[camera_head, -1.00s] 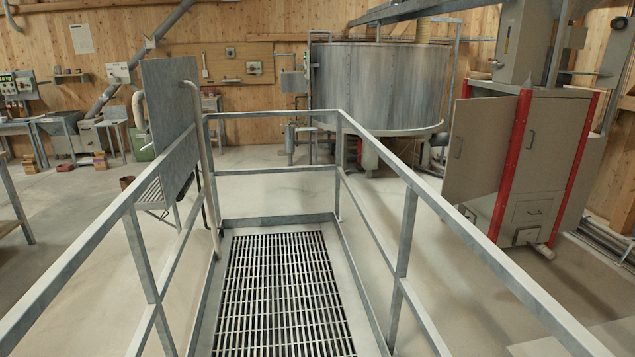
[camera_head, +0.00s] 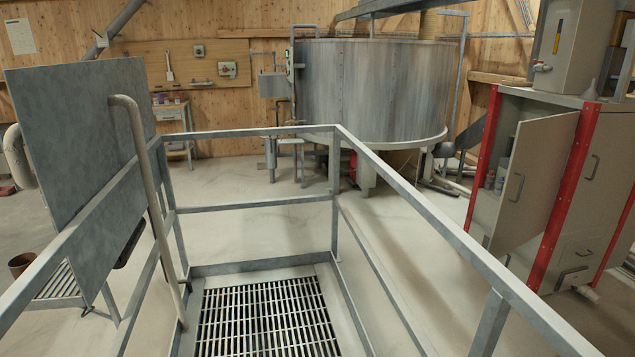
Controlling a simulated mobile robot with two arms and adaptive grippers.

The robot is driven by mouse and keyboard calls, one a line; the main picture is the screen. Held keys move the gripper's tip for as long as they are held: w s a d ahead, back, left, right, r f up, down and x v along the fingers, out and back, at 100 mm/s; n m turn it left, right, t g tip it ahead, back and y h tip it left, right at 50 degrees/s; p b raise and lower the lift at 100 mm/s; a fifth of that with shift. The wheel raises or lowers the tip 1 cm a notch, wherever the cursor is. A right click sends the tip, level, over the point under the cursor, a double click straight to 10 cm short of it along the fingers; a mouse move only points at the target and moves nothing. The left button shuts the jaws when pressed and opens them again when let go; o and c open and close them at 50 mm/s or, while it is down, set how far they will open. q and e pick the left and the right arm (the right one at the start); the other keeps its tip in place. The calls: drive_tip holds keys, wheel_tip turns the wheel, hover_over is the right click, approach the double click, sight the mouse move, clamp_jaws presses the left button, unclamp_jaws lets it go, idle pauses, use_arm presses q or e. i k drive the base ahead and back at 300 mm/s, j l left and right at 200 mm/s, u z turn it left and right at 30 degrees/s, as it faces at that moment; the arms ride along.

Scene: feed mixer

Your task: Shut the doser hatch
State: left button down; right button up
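A beige cabinet with red corner posts (camera_head: 560,195) stands at the right. Its tall beige door (camera_head: 532,182) with a grey handle stands open, showing shelves with small containers behind it. A large upright grey panel (camera_head: 80,140) stands at the left, beside a bent pipe handle, above a slatted grate. No label shows which of these is the doser hatch, so I cannot tell. Neither of my grippers is in view.
Grey metal railings (camera_head: 420,205) run along both sides and across the front of a grated walkway (camera_head: 268,318). A large round metal tank (camera_head: 370,95) stands beyond. Open concrete floor (camera_head: 400,250) lies between the railing and the cabinet.

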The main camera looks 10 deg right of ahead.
sight(541, 149)
drive_tip(key=i+z, duration=0.25)
drive_tip(key=i, duration=0.25)
drive_tip(key=i+j+z, duration=0.25)
drive_tip(key=i, duration=0.2)
drive_tip(key=i+l+z, duration=0.1)
drive_tip(key=i+z, duration=0.15)
drive_tip(key=z, duration=0.2)
drive_tip(key=i+z, duration=0.25)
drive_tip(key=z, duration=0.2)
drive_tip(key=i+z, duration=0.25)
drive_tip(key=z, duration=0.25)
